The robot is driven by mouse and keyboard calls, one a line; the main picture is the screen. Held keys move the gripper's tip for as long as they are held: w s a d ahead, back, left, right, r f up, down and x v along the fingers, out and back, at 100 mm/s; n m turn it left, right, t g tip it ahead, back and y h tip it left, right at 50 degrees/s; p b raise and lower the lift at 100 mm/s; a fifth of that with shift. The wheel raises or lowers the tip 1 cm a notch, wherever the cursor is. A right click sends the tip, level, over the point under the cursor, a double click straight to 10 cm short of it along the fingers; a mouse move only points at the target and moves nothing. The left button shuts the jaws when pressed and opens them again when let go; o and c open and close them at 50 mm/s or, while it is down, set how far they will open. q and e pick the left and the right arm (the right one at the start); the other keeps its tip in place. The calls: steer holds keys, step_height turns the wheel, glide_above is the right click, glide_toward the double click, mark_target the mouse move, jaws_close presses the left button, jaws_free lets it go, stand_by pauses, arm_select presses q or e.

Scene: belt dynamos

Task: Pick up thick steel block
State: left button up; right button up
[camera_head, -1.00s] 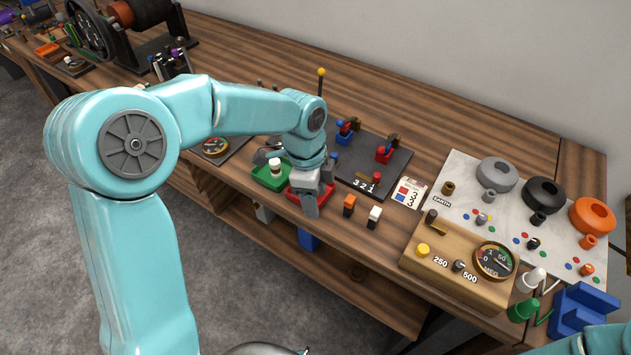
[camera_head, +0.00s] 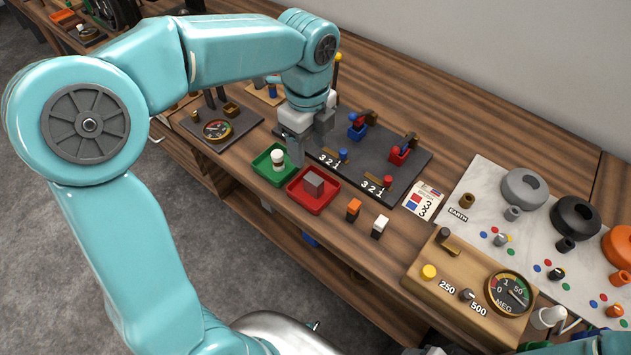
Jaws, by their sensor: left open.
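A grey steel block (camera_head: 313,184) lies in the red tray (camera_head: 310,207) near the front edge of the bench. My left gripper (camera_head: 298,155) is open and empty, pointing down just behind and slightly left of the block. It looks apart from the block. Its fingers overlap the back of the green tray and the dark board in the picture, and its exact height is hard to tell. My right gripper is not in view.
The green tray (camera_head: 262,170) beside the red one holds a white-topped piece (camera_head: 277,159). An orange block (camera_head: 353,208) and a white-topped block (camera_head: 379,226) stand to the right. The dark switch board (camera_head: 385,150) is behind, and the wooden meter box (camera_head: 455,275) is at right.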

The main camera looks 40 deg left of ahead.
arm_select(q)
glide_above(313, 178)
steer(key=f, duration=0.3)
steer(key=s+f, duration=0.1)
steer(key=f, duration=0.1)
steer(key=shift+a, duration=0.1)
steer(key=shift+w+a+f, duration=0.1)
steer(key=shift+w+f, duration=0.05)
steer(key=shift+f, duration=0.45)
steer(key=f, duration=0.4)
steer(key=shift+w+d+f, duration=0.25)
steer(key=shift+w+f, duration=0.15)
steer(key=shift+s, duration=0.1)
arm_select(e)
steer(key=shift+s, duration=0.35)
arm_select(q)
jaws_close()
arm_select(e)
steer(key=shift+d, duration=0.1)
arm_select(q)
steer(key=shift+r, duration=0.15)
